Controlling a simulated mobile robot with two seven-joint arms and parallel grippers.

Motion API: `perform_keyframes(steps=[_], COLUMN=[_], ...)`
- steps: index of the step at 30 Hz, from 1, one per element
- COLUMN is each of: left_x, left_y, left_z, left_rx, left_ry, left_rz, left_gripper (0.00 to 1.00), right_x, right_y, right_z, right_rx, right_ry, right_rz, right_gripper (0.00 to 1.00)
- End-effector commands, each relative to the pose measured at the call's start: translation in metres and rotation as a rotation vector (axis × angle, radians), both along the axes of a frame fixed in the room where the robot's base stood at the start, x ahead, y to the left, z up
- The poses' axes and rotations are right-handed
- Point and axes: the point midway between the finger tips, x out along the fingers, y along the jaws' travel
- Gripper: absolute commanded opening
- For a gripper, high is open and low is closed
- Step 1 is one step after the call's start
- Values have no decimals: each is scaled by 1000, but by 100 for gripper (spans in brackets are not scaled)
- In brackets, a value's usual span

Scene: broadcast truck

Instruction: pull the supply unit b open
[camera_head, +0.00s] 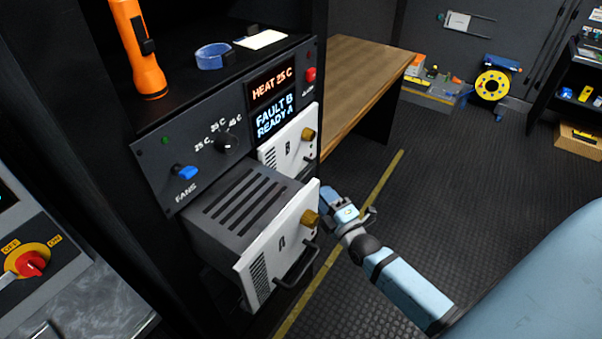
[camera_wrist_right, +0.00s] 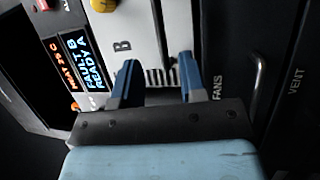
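Supply unit B (camera_head: 278,154) has a white front with a gold knob and a dark handle. In the head view its front sits back in the rack, behind unit A, which partly hides it. Supply unit A (camera_head: 250,205) is pulled well out, showing its slotted grey top. My right gripper (camera_head: 328,194) is just right of unit A's front, its tips partly hidden. In the right wrist view, its two blue fingers (camera_wrist_right: 159,62) stand apart before unit B's white front (camera_wrist_right: 138,45), with vent slots between them. I see nothing gripped. My left gripper is not in view.
The rack panel (camera_head: 190,150) reads "FAULT B READY A". An orange flashlight (camera_head: 138,50) and a blue tape roll (camera_head: 215,56) are on the shelf above. A wooden table (camera_head: 365,75) stands behind. The floor (camera_head: 480,170) at right is clear.

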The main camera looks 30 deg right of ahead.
Motion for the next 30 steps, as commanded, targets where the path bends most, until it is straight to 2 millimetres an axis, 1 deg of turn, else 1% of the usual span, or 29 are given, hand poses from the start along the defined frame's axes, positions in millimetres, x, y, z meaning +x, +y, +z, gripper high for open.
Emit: perform_keyframes(steps=[1, 6, 12, 15, 18, 26, 29, 30], left_x=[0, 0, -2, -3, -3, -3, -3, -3], left_y=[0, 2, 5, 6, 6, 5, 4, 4], left_z=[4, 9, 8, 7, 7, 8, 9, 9], left_rx=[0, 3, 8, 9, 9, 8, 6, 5], left_ry=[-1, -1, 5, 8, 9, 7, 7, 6], left_rz=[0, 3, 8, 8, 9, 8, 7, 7], left_gripper=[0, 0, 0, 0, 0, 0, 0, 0], right_x=[13, 48, 78, 86, 89, 90, 90, 90], right_y=[0, 0, 0, 0, -1, 0, 0, 0], right_z=[5, 11, 14, 15, 16, 15, 15, 15], right_rx=[0, 0, 0, 1, 1, 1, 1, 1], right_ry=[-3, -1, 1, 2, 2, 2, 2, 2], right_rz=[1, 1, 2, 1, 1, 1, 1, 1], right_gripper=[38, 38, 38, 38, 38, 38, 18, 9])
